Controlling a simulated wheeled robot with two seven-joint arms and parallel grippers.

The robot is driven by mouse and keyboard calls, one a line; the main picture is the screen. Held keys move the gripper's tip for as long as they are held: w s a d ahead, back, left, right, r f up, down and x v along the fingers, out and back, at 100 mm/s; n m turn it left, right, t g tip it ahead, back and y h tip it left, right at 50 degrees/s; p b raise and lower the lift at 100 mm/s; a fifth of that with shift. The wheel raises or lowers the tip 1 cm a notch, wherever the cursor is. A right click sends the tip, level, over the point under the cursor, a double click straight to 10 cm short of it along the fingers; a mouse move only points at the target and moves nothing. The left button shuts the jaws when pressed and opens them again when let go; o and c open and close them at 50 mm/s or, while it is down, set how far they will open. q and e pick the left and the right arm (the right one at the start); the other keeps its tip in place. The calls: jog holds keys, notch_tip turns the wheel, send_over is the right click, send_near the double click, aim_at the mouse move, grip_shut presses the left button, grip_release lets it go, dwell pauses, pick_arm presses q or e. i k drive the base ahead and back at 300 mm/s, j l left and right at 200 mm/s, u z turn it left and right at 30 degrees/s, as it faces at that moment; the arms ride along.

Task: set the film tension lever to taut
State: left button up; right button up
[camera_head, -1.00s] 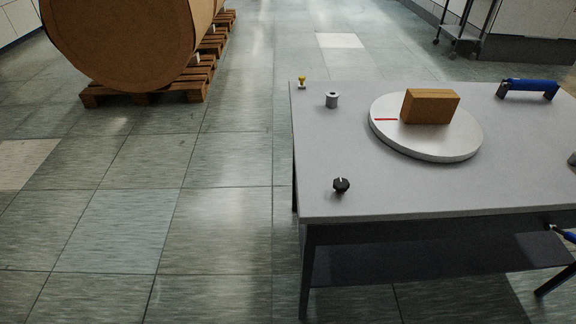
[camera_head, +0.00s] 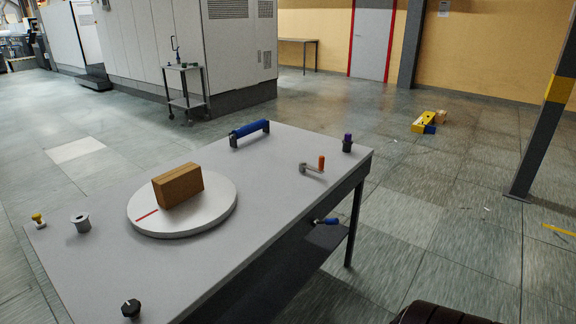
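A grey table (camera_head: 283,150) stands in front of me. A small lever with a blue grip (camera_head: 326,221) sticks out from the table's right side, below the top; no label shows, so I cannot tell its setting. A crank with an upright orange knob (camera_head: 321,162) is on the top near the right end. A blue bar handle (camera_head: 249,132) is fixed at the back edge. Neither of my grippers is in view.
A white turntable (camera_head: 215,212) with a red mark carries a brown box (camera_head: 178,185). A black knob (camera_head: 131,308), grey spool (camera_head: 81,222), yellow-topped piece (camera_head: 38,220) and purple-topped piece (camera_head: 347,143) are also on the table. Floor right of the table is largely clear.

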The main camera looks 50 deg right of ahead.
aim_at(332, 221)
jog(key=z, duration=1.85)
